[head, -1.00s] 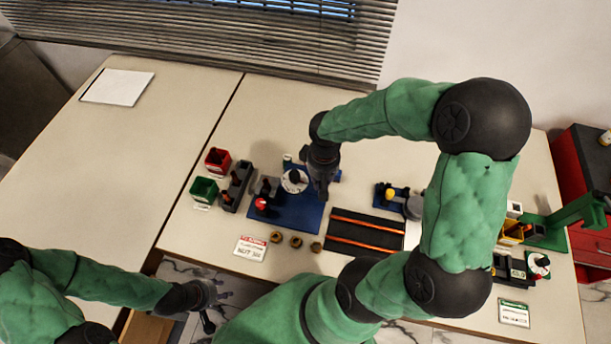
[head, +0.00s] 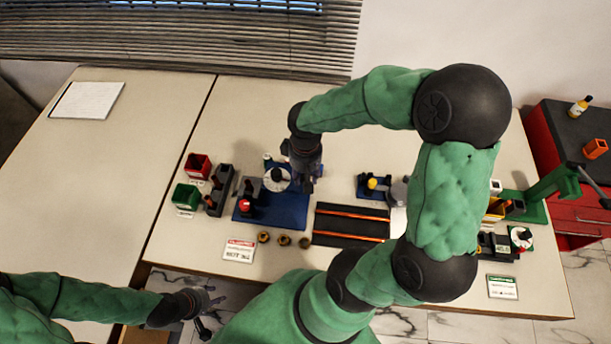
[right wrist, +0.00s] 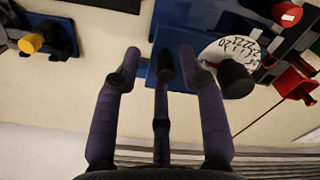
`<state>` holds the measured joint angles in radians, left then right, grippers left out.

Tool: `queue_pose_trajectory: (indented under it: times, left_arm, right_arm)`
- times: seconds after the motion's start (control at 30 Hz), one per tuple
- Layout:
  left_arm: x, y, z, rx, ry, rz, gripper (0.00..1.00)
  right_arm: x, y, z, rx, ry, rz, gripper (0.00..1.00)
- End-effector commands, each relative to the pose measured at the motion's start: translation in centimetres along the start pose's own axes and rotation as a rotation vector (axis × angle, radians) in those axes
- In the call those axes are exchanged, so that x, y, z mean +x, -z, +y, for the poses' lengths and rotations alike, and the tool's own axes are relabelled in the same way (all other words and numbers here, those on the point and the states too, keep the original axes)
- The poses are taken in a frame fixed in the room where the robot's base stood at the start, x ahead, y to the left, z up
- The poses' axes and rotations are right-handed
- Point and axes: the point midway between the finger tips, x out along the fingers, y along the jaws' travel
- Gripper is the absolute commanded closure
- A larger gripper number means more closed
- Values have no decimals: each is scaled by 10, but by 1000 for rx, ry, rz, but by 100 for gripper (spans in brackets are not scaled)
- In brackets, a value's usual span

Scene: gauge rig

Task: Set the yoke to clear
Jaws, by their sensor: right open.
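The blue base plate (head: 285,213) of the rig stands on the table. It carries a white dial (head: 268,180) with a black knob and a dark block with a red knob (head: 245,205). I cannot tell which part is the yoke. My right gripper (head: 309,183) is over the plate's right back part, beside the dial. In the right wrist view its open fingers (right wrist: 163,62) point at the blue plate (right wrist: 178,32), with the dial (right wrist: 228,48) and its black knob right of them. Nothing is held. My left gripper (head: 208,312) is open and empty off the table's front edge.
Red (head: 198,166) and green (head: 186,197) bins and a dark rack (head: 218,190) stand left of the plate. Brass parts (head: 284,240) and a card (head: 238,250) lie in front. A black mat (head: 350,225) and a yellow-knobbed fixture (head: 372,184) are at right. The left table is mostly clear.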

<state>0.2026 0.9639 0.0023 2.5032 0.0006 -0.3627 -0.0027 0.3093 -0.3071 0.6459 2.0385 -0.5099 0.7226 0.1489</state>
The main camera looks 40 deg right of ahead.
Motion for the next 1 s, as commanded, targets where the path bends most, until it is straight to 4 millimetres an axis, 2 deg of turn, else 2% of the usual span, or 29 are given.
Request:
queue_pose_trajectory:
  times: [0.3,0.5,0.7,1.0]
  left_arm:
    - [0,0,0,0,0,0,60]
    - [0,0,0,0,0,0,60]
    - [0,0,0,0,0,0,60]
    - [0,0,0,0,0,0,60]
  right_arm:
    - [-63,1,1,0,-1,6,59]
    - [-92,0,1,0,-1,3,59]
    - [-104,-1,1,0,0,0,59]
    - [-105,-1,1,1,0,0,59]
